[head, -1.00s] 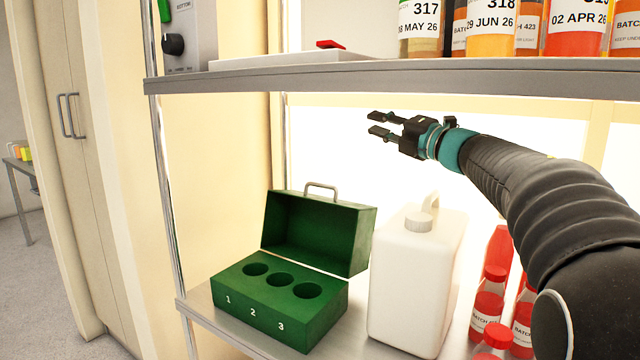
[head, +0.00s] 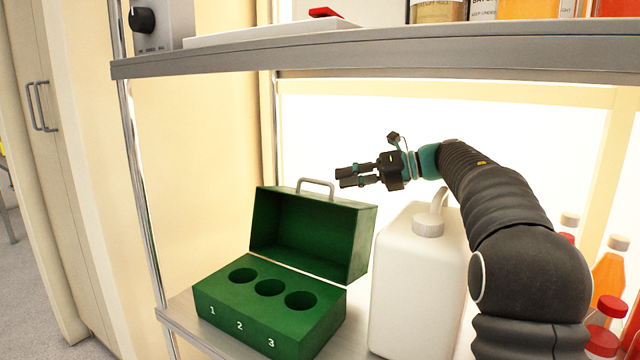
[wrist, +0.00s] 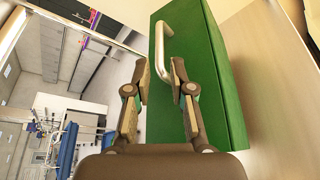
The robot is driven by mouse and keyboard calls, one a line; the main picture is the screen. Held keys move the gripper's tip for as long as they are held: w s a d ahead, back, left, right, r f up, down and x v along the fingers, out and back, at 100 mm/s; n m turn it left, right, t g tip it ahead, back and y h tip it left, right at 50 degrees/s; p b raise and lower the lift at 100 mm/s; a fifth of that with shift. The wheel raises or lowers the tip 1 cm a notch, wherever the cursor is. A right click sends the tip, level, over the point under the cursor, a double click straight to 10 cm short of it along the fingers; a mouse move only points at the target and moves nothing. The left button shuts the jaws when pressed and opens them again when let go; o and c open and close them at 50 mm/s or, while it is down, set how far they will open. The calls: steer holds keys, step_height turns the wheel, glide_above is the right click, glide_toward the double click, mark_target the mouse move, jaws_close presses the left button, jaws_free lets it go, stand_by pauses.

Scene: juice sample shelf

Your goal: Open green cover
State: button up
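The green box (head: 265,319) stands on the lower shelf with numbered holes 1, 2 and 3 in its top. Its green cover (head: 345,238) stands open, tilted up behind the holes, with a metal handle (head: 316,186) on its upper edge. My gripper (head: 341,177) is just above and right of the handle in the head view, fingers apart, pointing left. In the wrist view the two fingers of my gripper (wrist: 162,88) are open in front of the cover (wrist: 215,85), with the end of the handle (wrist: 163,45) between or just beyond the tips. I cannot tell whether they touch it.
A white jug (head: 412,290) stands right of the box, below my arm. Bottles with red caps (head: 603,340) are at the far right. The upper shelf edge (head: 370,55) runs above my gripper. A shelf post (head: 145,200) is at the left.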

mark_target(319, 182)
steer(key=x, duration=0.7)
jaws_close()
